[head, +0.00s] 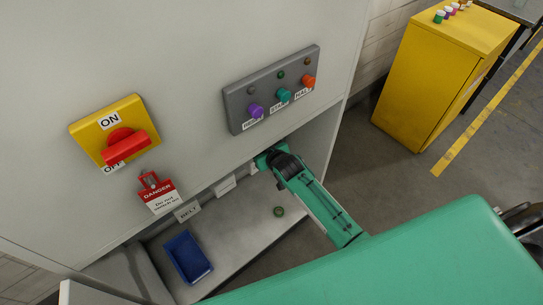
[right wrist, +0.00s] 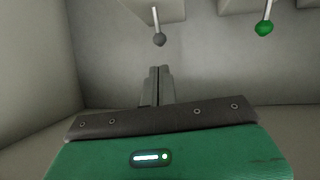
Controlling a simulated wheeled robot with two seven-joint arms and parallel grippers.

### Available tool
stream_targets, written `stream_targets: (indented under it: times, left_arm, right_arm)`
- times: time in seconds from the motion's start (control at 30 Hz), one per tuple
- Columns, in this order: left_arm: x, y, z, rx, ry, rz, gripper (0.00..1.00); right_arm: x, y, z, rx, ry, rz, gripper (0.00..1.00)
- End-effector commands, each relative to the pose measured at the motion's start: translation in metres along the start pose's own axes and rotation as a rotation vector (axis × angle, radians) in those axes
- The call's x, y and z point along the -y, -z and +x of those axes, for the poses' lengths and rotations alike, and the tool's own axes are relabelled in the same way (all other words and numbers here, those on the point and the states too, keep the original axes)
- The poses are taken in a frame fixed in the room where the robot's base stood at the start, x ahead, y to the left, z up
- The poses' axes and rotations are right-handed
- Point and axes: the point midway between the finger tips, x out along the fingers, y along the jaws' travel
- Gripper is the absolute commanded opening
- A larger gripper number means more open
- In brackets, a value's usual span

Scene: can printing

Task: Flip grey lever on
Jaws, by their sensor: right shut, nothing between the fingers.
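The grey lever (right wrist: 158,38), a thin pale rod with a dark grey ball at its lower end, shows at the top middle of the right wrist view. Its rod points down in the picture. My right gripper (right wrist: 160,70) has its two fingers together, with nothing between them. The fingertips are just below the grey ball in that view, with a visible gap. In the head view my right arm reaches under the cabinet's front, where the gripper's fingers and the grey lever are hidden. My left gripper is not in view.
A green-balled lever (right wrist: 265,27) hangs right of the grey one. The cabinet front carries a red switch (head: 126,147), a danger tag (head: 157,193) and a grey button panel (head: 240,105). A blue tray (head: 187,257) lies in the recess below. A yellow cabinet (head: 435,75) stands at right.

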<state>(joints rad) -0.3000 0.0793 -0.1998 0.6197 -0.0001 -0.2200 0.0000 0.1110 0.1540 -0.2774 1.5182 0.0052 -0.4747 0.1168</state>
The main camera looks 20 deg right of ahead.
Motion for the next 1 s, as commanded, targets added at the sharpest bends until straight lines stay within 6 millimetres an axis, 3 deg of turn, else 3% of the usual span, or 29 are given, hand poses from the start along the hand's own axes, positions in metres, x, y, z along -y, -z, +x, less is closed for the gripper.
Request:
stream_targets:
  times: [0.5, 1.0]
  left_arm:
    - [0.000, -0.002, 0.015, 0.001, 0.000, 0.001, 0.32]
    - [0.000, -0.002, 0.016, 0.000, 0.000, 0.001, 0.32]
  right_arm:
    - [0.000, -0.001, -0.075, 0.000, 0.000, 0.001, 0.00]
    - [0.000, 0.000, -0.087, 0.001, 0.000, 0.000, 0.00]
